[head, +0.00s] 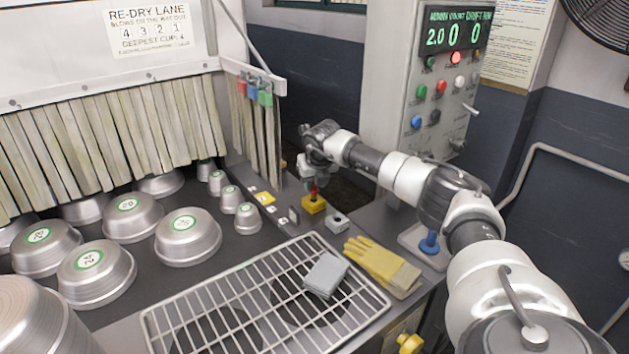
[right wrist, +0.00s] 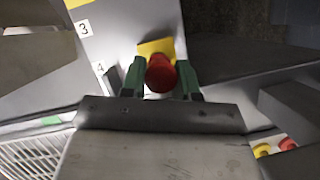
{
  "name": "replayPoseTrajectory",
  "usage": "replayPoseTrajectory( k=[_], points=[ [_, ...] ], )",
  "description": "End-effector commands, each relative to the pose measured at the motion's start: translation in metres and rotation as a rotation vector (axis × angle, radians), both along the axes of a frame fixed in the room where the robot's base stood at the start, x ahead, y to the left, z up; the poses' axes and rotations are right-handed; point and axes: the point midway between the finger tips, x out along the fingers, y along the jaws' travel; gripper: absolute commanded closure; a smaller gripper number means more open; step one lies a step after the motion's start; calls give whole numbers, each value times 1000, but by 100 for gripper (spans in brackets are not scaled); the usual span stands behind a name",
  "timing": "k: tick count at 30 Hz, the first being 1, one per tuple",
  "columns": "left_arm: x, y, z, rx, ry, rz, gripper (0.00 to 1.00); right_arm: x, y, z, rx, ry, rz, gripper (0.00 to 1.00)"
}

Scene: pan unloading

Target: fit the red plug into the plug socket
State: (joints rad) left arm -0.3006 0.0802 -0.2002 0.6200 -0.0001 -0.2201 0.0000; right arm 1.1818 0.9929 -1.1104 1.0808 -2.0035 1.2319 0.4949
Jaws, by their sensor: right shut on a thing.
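The red plug (head: 313,188) is at the far end of my right arm, on the narrow ledge beside the pan surface. In the right wrist view the rounded red plug (right wrist: 160,73) sits between the two green fingertips of my right gripper (right wrist: 161,80), which is shut on it. A yellow block (head: 314,205) lies directly under the plug, and its yellow top also shows behind the plug in the right wrist view (right wrist: 155,47). I take this block for the plug socket. I cannot tell whether the plug is seated in it or just above. My left gripper is not in view.
A small grey box (head: 338,222) stands close to the yellow block. Yellow gloves (head: 383,264) and a folded grey cloth (head: 326,274) lie nearby, the cloth on a wire rack (head: 216,302). Several steel pans (head: 188,236) stand left. A control post (head: 400,90) rises behind my arm.

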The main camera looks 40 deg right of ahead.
Motion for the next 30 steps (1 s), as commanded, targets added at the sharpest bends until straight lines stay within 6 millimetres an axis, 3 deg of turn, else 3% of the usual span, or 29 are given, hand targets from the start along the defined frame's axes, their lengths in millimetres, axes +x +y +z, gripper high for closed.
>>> replayPoseTrajectory(
  k=[30],
  points=[
    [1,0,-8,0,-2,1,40,0,0,-15,0,-1,0,94]
  ],
)
